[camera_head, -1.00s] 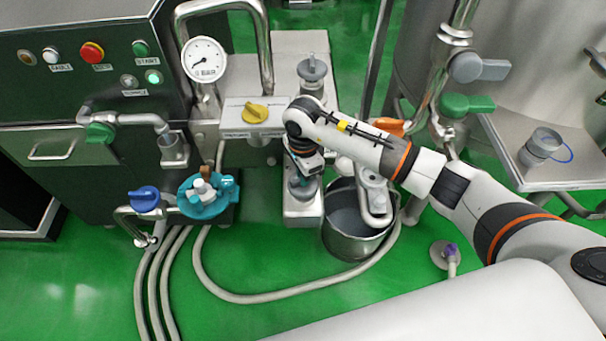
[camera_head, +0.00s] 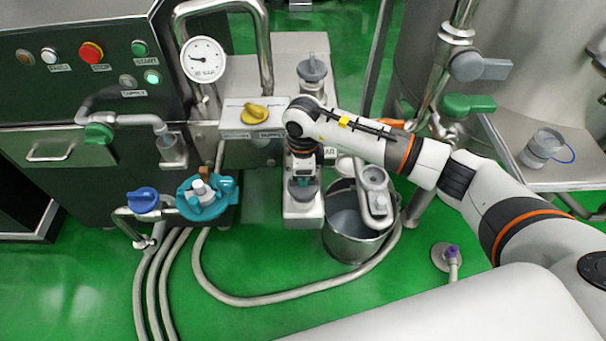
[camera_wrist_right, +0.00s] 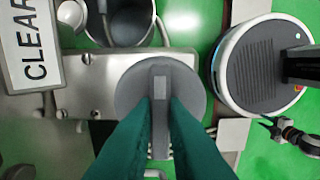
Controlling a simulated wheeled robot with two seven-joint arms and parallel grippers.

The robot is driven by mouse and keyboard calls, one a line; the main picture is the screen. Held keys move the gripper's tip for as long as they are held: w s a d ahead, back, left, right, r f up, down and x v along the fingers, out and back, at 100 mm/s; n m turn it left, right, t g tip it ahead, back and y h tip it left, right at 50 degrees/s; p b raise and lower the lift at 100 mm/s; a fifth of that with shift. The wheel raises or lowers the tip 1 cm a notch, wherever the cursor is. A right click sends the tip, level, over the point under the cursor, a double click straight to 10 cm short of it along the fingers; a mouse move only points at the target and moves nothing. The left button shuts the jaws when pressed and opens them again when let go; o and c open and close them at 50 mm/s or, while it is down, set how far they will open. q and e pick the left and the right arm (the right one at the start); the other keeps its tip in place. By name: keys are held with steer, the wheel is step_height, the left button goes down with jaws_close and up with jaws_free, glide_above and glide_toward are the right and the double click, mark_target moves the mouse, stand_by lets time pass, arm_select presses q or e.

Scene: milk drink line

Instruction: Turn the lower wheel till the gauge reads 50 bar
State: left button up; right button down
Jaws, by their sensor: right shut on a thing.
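The lower wheel (camera_head: 303,193) is a grey round knob with a raised bar, on the steel block at the centre of the head view. My right gripper (camera_head: 304,177) comes down on it from above, partly hiding it. In the right wrist view, the green fingers of the gripper (camera_wrist_right: 160,108) are shut on the bar of the grey wheel (camera_wrist_right: 130,92), one on each side. The round white gauge (camera_head: 204,60) stands at the upper left; its needle points to the left and its small BAR figure is hard to read. My left gripper is out of view.
The upper grey wheel (camera_head: 312,69) stands behind my right forearm. A yellow knob (camera_head: 254,113) is on the panel to the left. A steel bucket (camera_head: 350,243) stands at the lower right, close to the block. A CLEAR sign (camera_wrist_right: 33,45) shows in the wrist view.

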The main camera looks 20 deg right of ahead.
steer(key=c, duration=1.5)
jaws_free()
steer(key=shift+o, duration=0.2)
steer(key=shift+r, duration=0.1)
step_height(320, 180, up, 12)
steer(key=shift+b, duration=0.3)
